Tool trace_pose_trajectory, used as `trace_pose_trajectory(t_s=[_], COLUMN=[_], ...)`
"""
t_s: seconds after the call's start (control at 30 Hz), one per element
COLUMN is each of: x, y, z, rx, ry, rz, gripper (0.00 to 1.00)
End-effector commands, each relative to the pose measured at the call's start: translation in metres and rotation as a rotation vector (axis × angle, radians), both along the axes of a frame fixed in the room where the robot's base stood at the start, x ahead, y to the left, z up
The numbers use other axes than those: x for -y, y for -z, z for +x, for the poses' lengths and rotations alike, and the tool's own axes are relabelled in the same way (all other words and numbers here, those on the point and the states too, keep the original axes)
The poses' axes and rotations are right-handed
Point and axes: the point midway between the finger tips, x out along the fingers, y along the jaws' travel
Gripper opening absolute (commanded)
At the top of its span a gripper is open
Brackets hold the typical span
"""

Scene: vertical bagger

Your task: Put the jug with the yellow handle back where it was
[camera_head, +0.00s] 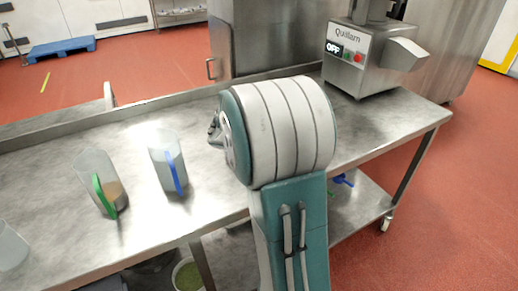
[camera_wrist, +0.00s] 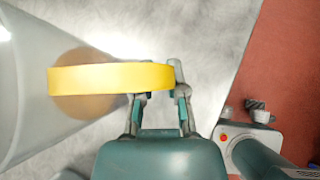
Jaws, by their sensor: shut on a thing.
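The jug with the yellow handle (camera_wrist: 100,78) fills the left of the wrist view. It is clear, with something orange-brown showing inside behind the handle. My gripper (camera_wrist: 158,88) is shut on the yellow handle near its right end, with a finger on each side. The steel table top lies beyond it; I cannot tell whether the jug touches it. In the head view my arm hides this jug, and only a small part of my gripper (camera_head: 214,130) shows at the arm's left edge.
A jug with a blue handle (camera_head: 167,165) and one with a green handle (camera_head: 100,182) stand on the steel table (camera_head: 140,218). Another clear jug (camera_head: 10,248) is at the left edge. The machine marked OFF (camera_head: 365,60) stands at the right end. Bare table lies between.

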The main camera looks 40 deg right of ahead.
Motion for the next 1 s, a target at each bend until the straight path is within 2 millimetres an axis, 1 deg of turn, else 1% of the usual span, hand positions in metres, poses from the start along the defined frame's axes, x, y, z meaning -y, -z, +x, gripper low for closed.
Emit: trace_pose_trajectory(t_s=[0.03, 0.07, 0.1, 0.43, 0.57, 0.67, 1.0], x=[-0.001, -0.001, -0.002, 0.0, -0.005, -0.015, -0.065], y=[0.0, 0.0, 0.0, 0.0, -0.005, -0.016, -0.065], z=[0.0, 0.0, 0.0, 0.0, 0.0, -0.002, -0.011], rx=[-0.002, -0.001, -0.002, -0.002, 0.002, 0.002, 0.003], ry=[0.0, 0.0, -0.001, 0.0, -0.001, -0.002, -0.003], rz=[0.001, 0.0, 0.0, 0.001, 0.0, -0.002, 0.0], gripper=[0.21, 0.35, 0.51, 0.51, 0.51, 0.51, 0.51])
